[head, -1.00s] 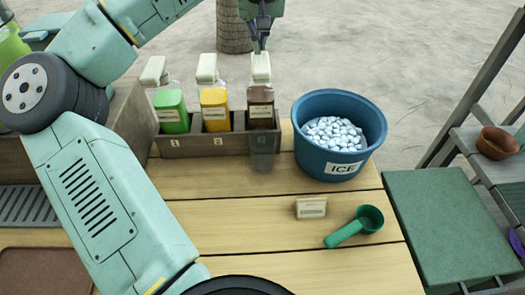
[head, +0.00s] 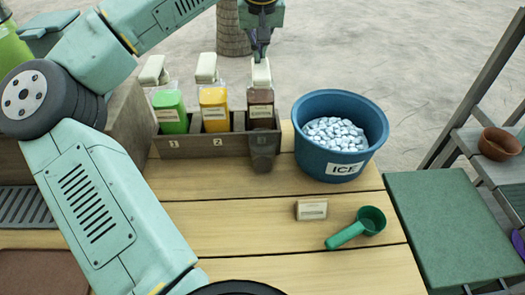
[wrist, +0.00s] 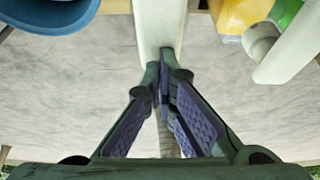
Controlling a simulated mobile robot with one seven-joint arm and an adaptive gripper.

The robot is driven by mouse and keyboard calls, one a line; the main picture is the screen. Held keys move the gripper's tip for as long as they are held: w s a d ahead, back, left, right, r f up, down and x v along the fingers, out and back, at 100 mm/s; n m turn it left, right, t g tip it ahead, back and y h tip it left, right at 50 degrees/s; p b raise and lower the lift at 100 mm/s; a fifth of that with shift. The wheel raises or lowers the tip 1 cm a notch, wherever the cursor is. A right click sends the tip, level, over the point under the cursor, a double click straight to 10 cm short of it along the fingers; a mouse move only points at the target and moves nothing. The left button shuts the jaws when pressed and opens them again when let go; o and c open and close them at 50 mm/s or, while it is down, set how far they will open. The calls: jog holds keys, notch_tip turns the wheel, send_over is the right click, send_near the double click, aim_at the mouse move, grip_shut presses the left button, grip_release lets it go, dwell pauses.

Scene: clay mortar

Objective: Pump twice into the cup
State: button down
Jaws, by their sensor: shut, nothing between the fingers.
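A brown bottle (head: 261,98) with a white pump head (head: 261,74) stands in the rightmost slot of the wooden rack. A clear cup (head: 264,150) stands just in front of it, below the pump, with dark brown liquid visible inside. My gripper (head: 260,52) is shut and empty, pointing down with its fingertips on top of the pump head. In the wrist view the closed fingertips (wrist: 163,85) meet the white pump head (wrist: 160,25). The exact contact is partly hidden by the fingers.
A green bottle (head: 170,112) and a yellow bottle (head: 214,108) with white pumps stand left in the rack (head: 190,146). A blue ice bucket (head: 338,165) is close on the right. A small label block (head: 311,209) and green scoop (head: 357,228) lie in front.

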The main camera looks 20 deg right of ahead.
jog(key=shift+r+p, duration=1.45)
jog(key=shift+r, duration=0.05)
jog(key=shift+f, duration=0.2)
jog(key=shift+f+b, duration=1)
jog(key=shift+f, duration=0.45)
jog(key=shift+r, duration=0.1)
jog(key=shift+r+p, duration=0.95)
jog(key=shift+p, duration=0.05)
jog(key=shift+r, duration=0.55)
